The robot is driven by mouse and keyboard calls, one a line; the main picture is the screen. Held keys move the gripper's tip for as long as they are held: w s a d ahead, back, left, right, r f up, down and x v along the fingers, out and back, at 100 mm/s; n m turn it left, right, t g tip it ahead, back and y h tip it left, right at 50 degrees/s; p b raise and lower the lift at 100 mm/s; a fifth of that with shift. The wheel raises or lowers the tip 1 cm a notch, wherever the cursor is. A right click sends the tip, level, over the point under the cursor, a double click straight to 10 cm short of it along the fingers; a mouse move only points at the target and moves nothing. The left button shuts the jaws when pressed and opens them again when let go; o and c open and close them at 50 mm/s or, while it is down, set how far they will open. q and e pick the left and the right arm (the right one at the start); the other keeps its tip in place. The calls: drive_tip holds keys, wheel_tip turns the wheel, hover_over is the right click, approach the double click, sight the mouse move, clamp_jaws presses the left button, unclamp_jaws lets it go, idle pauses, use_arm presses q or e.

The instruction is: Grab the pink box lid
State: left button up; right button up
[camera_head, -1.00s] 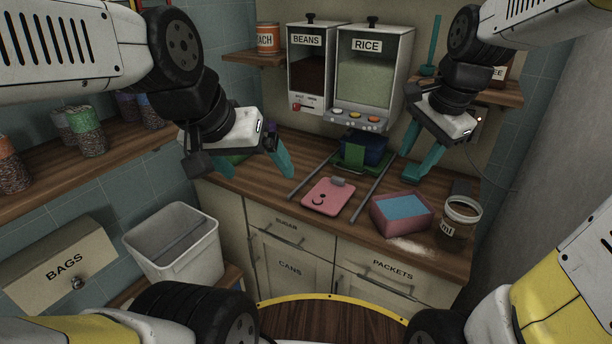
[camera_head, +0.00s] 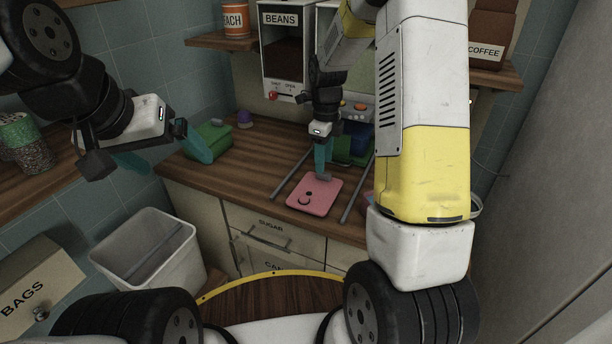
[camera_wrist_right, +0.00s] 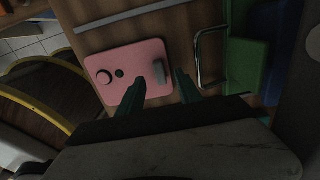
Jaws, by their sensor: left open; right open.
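The pink box lid (camera_head: 314,198) lies flat on the wooden counter between two grey rails. It has a dark smiling face mark and a grey handle (camera_head: 323,177) at its far edge. My right gripper (camera_head: 322,165) is just above the handle, pointing down. In the right wrist view, the lid (camera_wrist_right: 115,62) lies below the right gripper (camera_wrist_right: 162,82), whose teal fingers are apart with the handle (camera_wrist_right: 159,72) showing between their tips. I cannot tell whether they touch it. My left gripper (camera_head: 165,155) is open and empty, left of the counter.
A green box (camera_head: 210,138) stands at the counter's left. Blue and green containers (camera_head: 355,142) stand behind the lid. My right arm hides the counter's right side and most of the rice dispenser. A white bin (camera_head: 145,250) stands at lower left.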

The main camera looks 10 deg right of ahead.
sight(322, 189)
wheel_tip(322, 189, down, 4)
drive_tip(key=shift+s+d+r, duration=0.1)
drive_tip(key=shift+r, duration=0.05)
clamp_jaws()
drive_tip(key=shift+r, duration=0.15)
